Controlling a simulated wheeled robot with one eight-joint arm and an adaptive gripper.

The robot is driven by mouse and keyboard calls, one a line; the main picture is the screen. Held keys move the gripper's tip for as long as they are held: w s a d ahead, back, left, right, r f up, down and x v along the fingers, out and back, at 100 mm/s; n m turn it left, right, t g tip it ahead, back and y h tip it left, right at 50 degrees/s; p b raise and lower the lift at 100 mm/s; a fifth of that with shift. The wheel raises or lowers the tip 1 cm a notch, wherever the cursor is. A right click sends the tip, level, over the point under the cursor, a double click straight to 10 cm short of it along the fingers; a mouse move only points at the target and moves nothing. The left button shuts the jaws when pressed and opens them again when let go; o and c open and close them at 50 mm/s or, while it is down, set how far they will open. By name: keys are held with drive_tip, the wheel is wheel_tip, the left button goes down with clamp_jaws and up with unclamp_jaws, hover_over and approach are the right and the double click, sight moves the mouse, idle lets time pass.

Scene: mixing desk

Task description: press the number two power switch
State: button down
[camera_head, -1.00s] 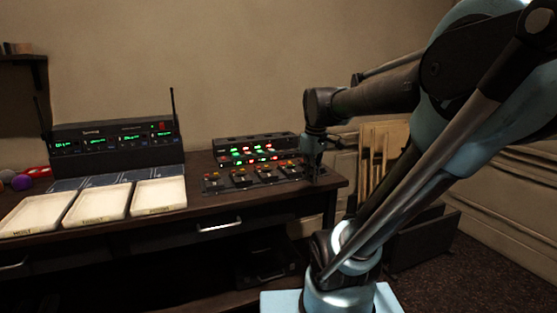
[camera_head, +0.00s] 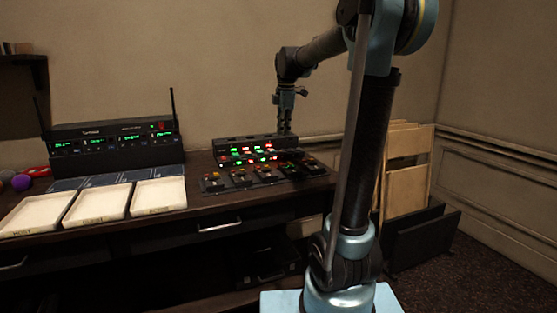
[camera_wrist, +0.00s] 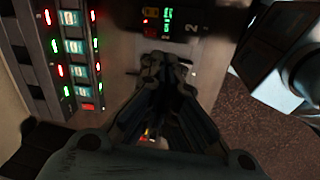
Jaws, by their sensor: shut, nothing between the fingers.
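The unit marked with a white "2" (camera_wrist: 192,27) shows at the top of the wrist view, with a red and yellow part and green lights beside it. My gripper (camera_wrist: 165,65) is shut and empty, with its fingertips just below that unit in the picture. In the head view my gripper (camera_head: 286,128) is over the back right of the desk, above the row of black switch units (camera_head: 265,174). The numbers on that row are too small to read there. My fingers hide part of the surface around the "2" unit.
A rack with red and green lights (camera_head: 250,151) stands behind the row and shows at left in the wrist view (camera_wrist: 75,45). Radio receivers with antennas (camera_head: 115,138) and white trays (camera_head: 98,204) are at left. Wooden boards (camera_head: 405,165) lean at right.

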sight(282, 164)
drive_tip(key=shift+w+a+r+n, duration=0.15)
drive_tip(key=shift+w+a+n, duration=0.2)
drive_tip(key=shift+w, duration=0.3)
drive_tip(key=shift+w+a+r+n, duration=0.15)
drive_tip(key=shift+w+a+n, duration=0.15)
drive_tip(key=shift+w, duration=0.3)
drive_tip(key=shift+d, duration=0.1)
drive_tip(key=f, duration=0.4)
drive_tip(key=w+f, duration=0.1)
drive_tip(key=f, duration=0.9)
drive_tip(key=shift+w+a, duration=0.3)
